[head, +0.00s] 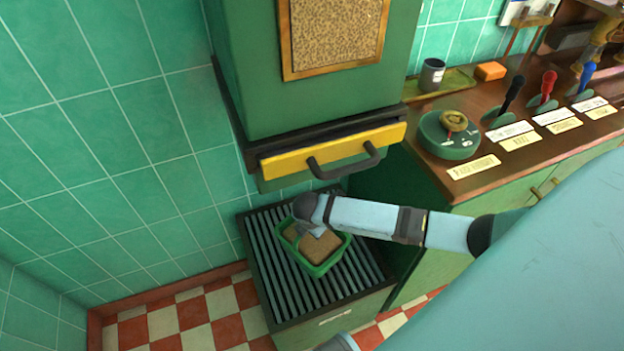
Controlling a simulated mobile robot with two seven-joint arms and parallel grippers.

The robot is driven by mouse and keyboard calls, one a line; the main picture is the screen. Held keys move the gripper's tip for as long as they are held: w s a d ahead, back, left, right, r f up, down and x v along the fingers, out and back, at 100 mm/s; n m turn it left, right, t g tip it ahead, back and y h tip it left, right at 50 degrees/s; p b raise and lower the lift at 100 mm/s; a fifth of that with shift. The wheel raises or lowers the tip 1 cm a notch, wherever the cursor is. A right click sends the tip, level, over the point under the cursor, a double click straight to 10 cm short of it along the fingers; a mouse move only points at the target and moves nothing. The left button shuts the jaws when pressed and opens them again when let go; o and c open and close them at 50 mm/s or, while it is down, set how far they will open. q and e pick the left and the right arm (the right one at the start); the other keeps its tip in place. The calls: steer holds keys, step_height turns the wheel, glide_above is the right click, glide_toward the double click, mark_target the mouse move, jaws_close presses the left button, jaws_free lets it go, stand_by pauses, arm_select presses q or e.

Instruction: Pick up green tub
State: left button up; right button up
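The green tub (318,270) sits on a dark slatted rack below the green cabinet. It is rectangular, with brown, grainy-looking contents. A pale blue arm of mine reaches in from the right. Its gripper, my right gripper (316,231), is over the far side of the tub, and the wrist hides part of the rim there. The fingers are small and partly hidden, so I cannot tell whether they are open, shut or touching the tub. My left gripper is not in view.
The slatted rack (268,262) stands on a red and white checked floor (190,318). Above it is a yellow drawer front (335,147) with a dark handle (345,163). A wooden counter (480,110) with levers and a green dial (449,137) is at right.

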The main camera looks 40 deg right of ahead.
jaws_close()
stand_by(1.3)
steer(key=shift+r, duration=0.1)
